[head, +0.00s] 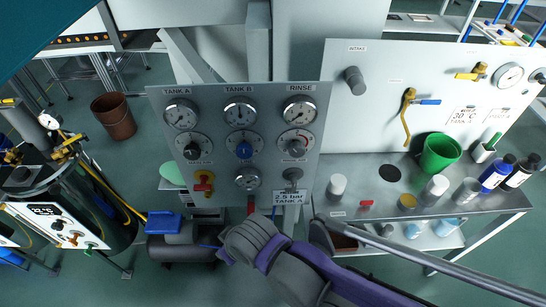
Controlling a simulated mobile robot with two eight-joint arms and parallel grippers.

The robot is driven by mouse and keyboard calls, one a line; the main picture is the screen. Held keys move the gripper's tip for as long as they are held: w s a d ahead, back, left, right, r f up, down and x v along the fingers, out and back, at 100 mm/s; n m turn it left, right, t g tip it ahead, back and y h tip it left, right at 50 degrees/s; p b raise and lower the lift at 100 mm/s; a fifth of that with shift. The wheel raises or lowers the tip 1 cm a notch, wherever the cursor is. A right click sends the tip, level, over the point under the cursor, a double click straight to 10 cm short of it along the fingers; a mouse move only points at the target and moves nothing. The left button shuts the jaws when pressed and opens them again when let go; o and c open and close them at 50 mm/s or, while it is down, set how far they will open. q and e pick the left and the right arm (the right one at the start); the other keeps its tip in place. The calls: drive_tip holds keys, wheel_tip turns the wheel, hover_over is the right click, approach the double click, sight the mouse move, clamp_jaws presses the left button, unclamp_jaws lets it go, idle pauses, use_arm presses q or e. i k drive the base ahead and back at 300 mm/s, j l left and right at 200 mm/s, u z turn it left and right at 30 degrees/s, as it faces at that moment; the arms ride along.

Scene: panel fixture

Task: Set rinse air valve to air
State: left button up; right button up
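The grey gauge panel (219,101) stands upright in the middle of the head view. Its right column is labelled RINSE. I cannot read the knobs' markings, nor tell which is the rinse air valve. A red and yellow valve handle (204,184) sits at the panel's lower left. My purple and grey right arm comes in from the lower right and ends below the panel. No fingers show on it. My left gripper does not show.
A white panel (440,65) at right carries a yellow lever (407,118) and a blue-handled valve (428,102). A steel bench (350,170) below it holds a green cup (439,153) and bottles (496,174). A dark tank (95,210) stands at left.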

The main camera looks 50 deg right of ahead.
sight(292, 176)
drive_tip(key=z, duration=2.05)
